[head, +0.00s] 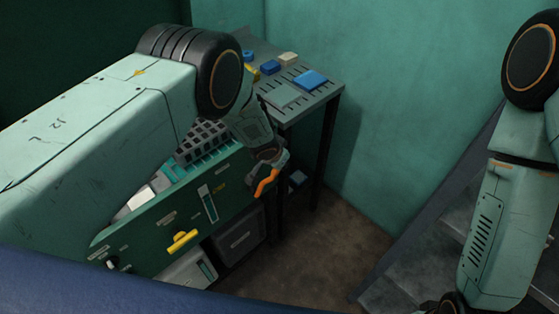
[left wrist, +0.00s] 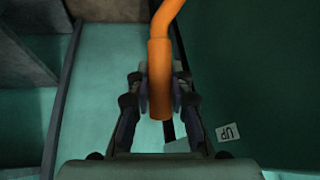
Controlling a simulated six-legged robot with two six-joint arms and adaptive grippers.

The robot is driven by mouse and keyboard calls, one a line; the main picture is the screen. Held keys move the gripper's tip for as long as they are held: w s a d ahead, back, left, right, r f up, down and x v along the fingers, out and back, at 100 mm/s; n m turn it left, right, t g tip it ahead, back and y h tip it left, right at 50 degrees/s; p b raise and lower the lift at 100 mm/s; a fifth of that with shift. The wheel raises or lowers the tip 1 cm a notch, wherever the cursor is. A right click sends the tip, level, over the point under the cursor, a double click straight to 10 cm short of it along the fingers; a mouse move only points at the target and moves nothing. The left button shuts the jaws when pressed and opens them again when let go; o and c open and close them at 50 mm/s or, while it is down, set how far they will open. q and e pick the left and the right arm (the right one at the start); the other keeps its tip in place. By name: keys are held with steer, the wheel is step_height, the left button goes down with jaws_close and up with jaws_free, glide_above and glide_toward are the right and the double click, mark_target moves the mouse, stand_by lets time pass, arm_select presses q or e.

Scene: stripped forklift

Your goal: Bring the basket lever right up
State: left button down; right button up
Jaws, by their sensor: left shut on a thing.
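The basket lever is an orange bent rod (head: 265,183) at the right end of the dark green panel (head: 150,245). In the left wrist view the lever (left wrist: 166,25) comes down from the top and its thicker end sits between my fingers. My left gripper (left wrist: 160,92) is shut on that end. In the head view my left gripper (head: 268,160) is at the lever's upper end, and my wrist partly hides it. A small "UP" label (left wrist: 228,132) is to the right of the lever in the wrist view. My right gripper is out of view.
A slotted table (head: 290,97) with blue blocks (head: 311,80) stands behind my left gripper. The green panel carries a yellow handle (head: 181,241) and a pale upright slot (head: 208,204). A grey box (head: 240,238) sits below. Floor (head: 335,240) to the right is clear.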

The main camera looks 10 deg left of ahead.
arm_select(q)
steer(key=shift+s+d, duration=0.1)
steer(key=c, duration=1.5)
jaws_free()
steer(key=o, duration=0.3)
steer(key=shift+r, duration=0.1)
steer(key=shift+v, duration=5.9)
